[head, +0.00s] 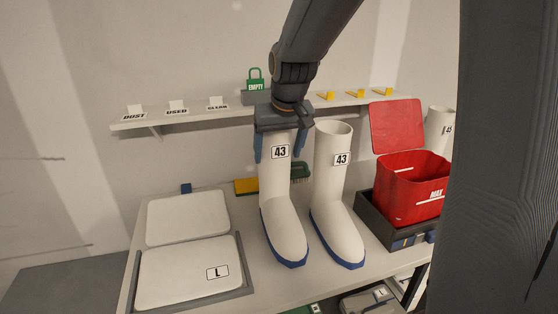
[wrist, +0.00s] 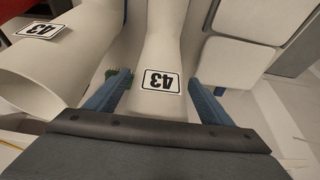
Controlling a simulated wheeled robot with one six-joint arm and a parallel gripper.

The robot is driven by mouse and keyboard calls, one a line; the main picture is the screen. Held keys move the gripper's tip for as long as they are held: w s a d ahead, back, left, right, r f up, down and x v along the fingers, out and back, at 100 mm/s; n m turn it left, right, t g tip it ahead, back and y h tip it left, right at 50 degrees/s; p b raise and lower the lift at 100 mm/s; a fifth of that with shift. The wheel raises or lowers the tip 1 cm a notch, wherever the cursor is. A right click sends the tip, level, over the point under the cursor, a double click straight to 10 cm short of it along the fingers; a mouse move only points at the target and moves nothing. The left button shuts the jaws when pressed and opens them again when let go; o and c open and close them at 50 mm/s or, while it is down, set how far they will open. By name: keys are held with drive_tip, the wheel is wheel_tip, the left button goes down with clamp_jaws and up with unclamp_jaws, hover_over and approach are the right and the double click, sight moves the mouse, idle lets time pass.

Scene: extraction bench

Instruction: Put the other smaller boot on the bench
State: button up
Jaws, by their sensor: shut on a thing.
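My gripper (head: 275,152) points down and is shut on the top of the left white boot (head: 280,222), a finger on each side of its shaft. This boot has a blue sole and a 43 label; it is upright, its foot at the bench top (head: 190,290). Whether it touches the bench, I cannot tell. A matching boot marked 43 (head: 335,215) stands upright just to its right. In the wrist view the held boot (wrist: 165,45) lies between the fingers, the other 43 boot (wrist: 60,65) at left. A white boot marked 45 (head: 437,125) is partly hidden at far right.
A red lidded box (head: 405,190) sits in a dark tray right of the boots. Pale pads (head: 188,217) lie at left, one marked L. A yellow block (head: 246,187) and a green brush (head: 300,171) are behind the boots. A wall shelf (head: 190,119) runs behind my gripper.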

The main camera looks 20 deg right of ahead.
drive_tip(key=shift+f, duration=1.4)
drive_tip(key=o, duration=2.1)
drive_tip(key=shift+f, duration=0.15)
drive_tip(key=b+v, duration=0.2)
drive_tip(key=v, duration=1)
drive_tip(key=s+f+g, duration=0.1)
drive_tip(key=s+f, duration=0.6)
drive_tip(key=f, duration=0.3)
drive_tip(key=s+f+g, duration=0.2)
drive_tip(key=s+f, duration=0.6)
drive_tip(key=f, duration=0.3)
drive_tip(key=shift+a+f, duration=0.25)
drive_tip(key=shift+a, duration=0.15)
